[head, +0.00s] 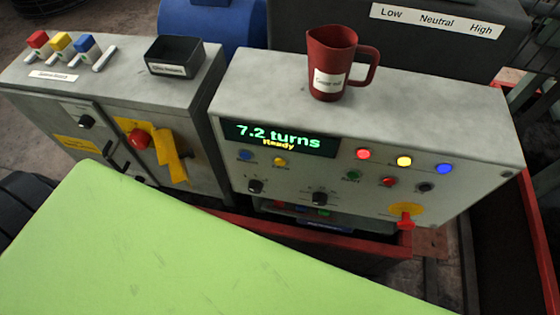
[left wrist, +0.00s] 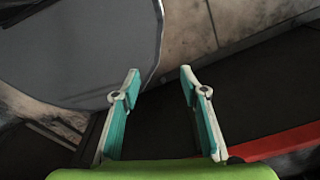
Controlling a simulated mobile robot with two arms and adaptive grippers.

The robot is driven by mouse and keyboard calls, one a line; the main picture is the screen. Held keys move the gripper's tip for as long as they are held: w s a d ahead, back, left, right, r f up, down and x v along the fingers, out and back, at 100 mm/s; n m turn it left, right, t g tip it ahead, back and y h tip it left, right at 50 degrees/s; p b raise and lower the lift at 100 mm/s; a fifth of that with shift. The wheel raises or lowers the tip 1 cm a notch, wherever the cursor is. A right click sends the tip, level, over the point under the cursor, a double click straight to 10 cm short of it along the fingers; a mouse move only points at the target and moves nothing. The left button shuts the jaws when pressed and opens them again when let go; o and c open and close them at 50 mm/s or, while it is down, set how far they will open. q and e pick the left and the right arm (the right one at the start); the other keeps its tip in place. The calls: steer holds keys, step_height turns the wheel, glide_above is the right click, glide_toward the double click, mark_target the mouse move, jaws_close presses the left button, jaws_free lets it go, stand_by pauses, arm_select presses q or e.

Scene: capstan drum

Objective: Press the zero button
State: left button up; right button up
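The grey control panel (head: 450,130) has a display (head: 280,138) reading "7.2 turns" and "Ready". Under the display are a blue button (head: 246,156) and a yellow button (head: 280,161). Their small labels are too blurred to read, so I cannot tell which one is the zero button. A green button (head: 353,175), a red button (head: 388,181) and a black one (head: 425,187) sit further right. My left gripper (left wrist: 159,80) is open and empty in the left wrist view, with no button near its fingers. No gripper shows in the head view.
Red, yellow and blue lamps (head: 404,161) and two black knobs (head: 319,199) are on the panel. A red emergency knob (head: 405,217) sticks out lower right. A red mug (head: 328,65) stands on top. A second grey cabinet (head: 60,85) with levers and a black tray (head: 174,55) stands left.

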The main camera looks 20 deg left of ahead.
stand_by(0.3)
arm_select(q)
jaws_close()
steer(key=shift+a, duration=0.1)
stand_by(1.0)
